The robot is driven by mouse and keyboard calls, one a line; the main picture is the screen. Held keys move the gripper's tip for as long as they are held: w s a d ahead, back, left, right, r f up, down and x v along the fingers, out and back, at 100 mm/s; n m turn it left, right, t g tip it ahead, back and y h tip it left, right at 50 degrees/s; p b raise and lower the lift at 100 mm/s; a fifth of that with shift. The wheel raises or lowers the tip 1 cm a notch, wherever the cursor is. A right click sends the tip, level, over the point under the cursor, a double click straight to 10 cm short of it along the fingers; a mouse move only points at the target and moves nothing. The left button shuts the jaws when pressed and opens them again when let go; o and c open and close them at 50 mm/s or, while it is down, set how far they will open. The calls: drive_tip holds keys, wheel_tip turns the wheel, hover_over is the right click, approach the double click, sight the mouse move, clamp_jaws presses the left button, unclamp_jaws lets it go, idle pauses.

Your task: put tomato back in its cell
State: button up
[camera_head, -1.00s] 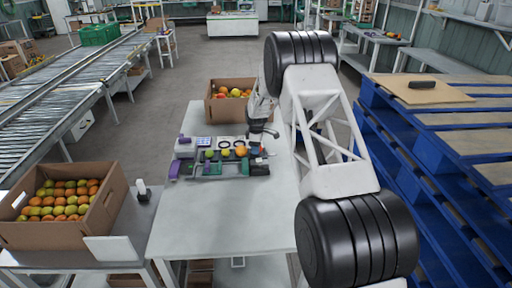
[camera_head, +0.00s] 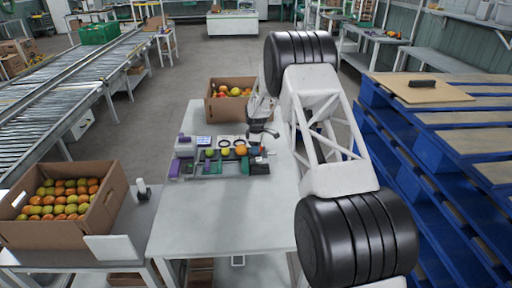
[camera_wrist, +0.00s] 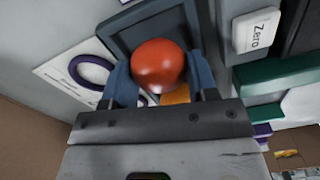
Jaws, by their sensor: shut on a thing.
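A glossy red tomato (camera_wrist: 158,65) sits between the two blue-grey fingers of my gripper (camera_wrist: 160,82) in the wrist view. The fingers are shut on it from both sides. A dark square-framed tray or cell (camera_wrist: 125,38) lies beyond the tomato; I cannot tell whether the tomato touches it. Part of an orange fruit (camera_wrist: 176,96) shows just below the tomato. In the head view my gripper (camera_head: 262,130) is over the right end of a row of fruit on the table, near an orange one (camera_head: 241,152). The held tomato cannot be made out there.
A white block marked "Zero" (camera_wrist: 256,30) and a green bar (camera_wrist: 275,75) lie right of the tomato. A purple ring (camera_wrist: 90,70) lies left. A carton of fruit (camera_head: 232,88) stands at the table's back. The table's front half (camera_head: 220,225) is clear.

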drive_tip(key=shift+f, duration=0.35)
idle(0.7)
drive_tip(key=o, duration=0.8)
drive_tip(key=c, duration=0.3)
drive_tip(key=shift+c, duration=0.2)
drive_tip(key=shift+r, duration=0.1)
drive_tip(key=shift+r, duration=3.4)
drive_tip(key=shift+r, duration=0.1)
